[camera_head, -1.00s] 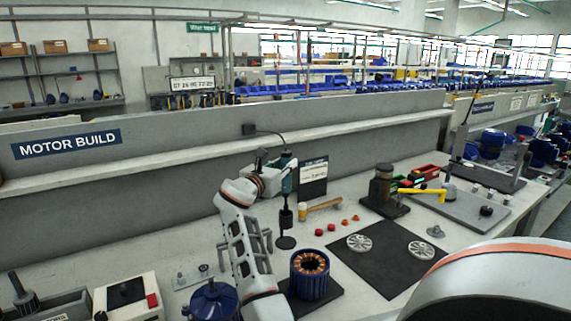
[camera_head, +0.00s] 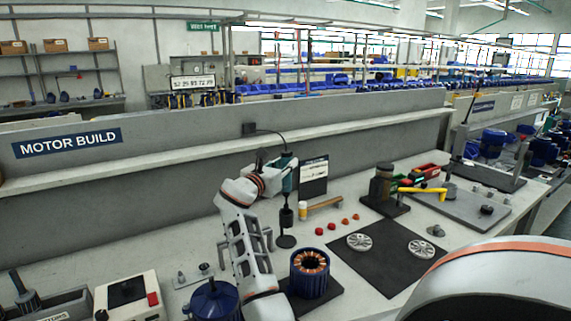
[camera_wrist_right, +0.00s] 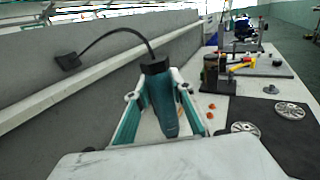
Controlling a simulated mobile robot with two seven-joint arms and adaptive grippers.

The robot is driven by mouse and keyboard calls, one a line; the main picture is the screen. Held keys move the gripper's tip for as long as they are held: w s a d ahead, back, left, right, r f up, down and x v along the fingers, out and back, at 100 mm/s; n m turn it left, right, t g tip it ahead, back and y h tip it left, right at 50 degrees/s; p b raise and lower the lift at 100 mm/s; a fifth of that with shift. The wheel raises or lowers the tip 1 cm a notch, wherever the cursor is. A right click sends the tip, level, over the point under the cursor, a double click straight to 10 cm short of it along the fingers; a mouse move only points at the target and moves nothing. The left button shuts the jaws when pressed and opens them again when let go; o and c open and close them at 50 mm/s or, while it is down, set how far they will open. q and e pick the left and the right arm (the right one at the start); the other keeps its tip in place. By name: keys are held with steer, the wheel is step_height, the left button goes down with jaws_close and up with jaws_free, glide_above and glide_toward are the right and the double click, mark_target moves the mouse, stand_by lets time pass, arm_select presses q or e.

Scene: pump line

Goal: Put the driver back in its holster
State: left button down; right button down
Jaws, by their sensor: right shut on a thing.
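The driver (camera_head: 289,178) is teal with a black top and a cable. It is upright in my right gripper (camera_head: 283,179), whose fingers are closed on its body. In the right wrist view the driver (camera_wrist_right: 163,105) sits between the two teal-lined fingers of the gripper (camera_wrist_right: 161,126). The black holster (camera_head: 286,217), a cup on a post with a round base, stands on the bench directly below the driver in the head view. I cannot tell whether the driver's lower end is in the cup or just above it. My left gripper is not in view.
Red and orange caps (camera_head: 332,226) lie farther right. A blue motor stator (camera_head: 310,278) is in front. The grey partition (camera_head: 150,185) runs behind.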

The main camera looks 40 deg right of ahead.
steer(key=shift+f, duration=0.4)
stand_by(0.8)
